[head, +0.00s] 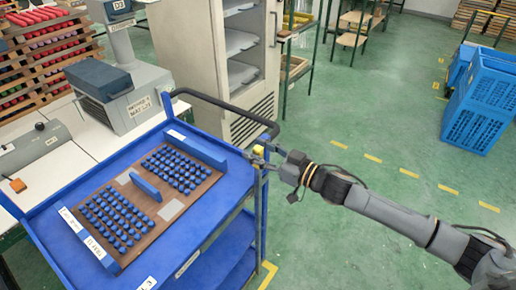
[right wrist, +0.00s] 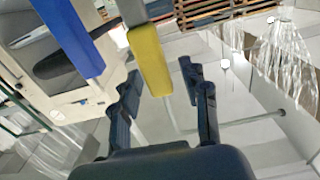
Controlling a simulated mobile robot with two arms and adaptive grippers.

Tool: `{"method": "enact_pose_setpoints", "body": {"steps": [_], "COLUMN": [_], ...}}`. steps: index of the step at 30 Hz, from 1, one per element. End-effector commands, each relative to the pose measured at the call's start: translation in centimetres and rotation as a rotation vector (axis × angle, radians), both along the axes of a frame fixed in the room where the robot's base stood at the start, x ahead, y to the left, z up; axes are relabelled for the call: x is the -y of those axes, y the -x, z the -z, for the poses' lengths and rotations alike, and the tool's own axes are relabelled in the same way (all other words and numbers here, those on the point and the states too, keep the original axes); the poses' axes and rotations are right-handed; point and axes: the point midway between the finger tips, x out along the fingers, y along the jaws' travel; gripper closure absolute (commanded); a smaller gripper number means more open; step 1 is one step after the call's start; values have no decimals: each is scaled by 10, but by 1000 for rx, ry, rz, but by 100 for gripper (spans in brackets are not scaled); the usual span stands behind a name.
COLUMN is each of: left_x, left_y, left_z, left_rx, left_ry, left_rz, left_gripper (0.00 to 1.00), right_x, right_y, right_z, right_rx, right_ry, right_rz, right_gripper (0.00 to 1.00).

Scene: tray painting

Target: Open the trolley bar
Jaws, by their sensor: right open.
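The blue trolley (head: 45,235) stands at the left in the head view, with a black bar (head: 222,104) curving along its far end. A small yellow piece (head: 258,150) is at the trolley's right far corner, near the bar's right end. My right gripper (head: 262,153) reaches in from the right at this corner. In the right wrist view its open fingers (right wrist: 159,80) stand on either side of the lower end of the yellow piece (right wrist: 149,62). I cannot tell whether they touch it. My left gripper is not in view.
On the trolley's top lies a brown board (head: 158,212) with rows of blue pieces. A grey machine (head: 112,90) and an open cabinet (head: 215,60) stand behind. Blue crates (head: 480,105) sit at the far right. The green floor (head: 350,110) between is mostly clear.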

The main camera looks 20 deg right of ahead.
Motion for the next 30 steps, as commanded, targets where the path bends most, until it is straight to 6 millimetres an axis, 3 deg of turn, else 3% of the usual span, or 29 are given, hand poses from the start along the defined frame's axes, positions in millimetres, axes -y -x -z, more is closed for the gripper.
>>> {"method": "enact_pose_setpoints", "body": {"steps": [9,16,23,30], "left_x": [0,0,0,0], "left_y": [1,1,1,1], "left_z": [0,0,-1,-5], "left_rx": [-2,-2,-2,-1], "left_ry": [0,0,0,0], "left_rz": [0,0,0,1], "left_gripper": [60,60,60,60], "right_x": [-2,-2,-1,25], "right_y": [-2,-2,-2,-23], "right_z": [0,0,0,0], "right_rx": [-1,0,0,1], "right_ry": [1,1,1,4], "right_rz": [0,0,0,0], "right_gripper": [55,100,100,100]}}
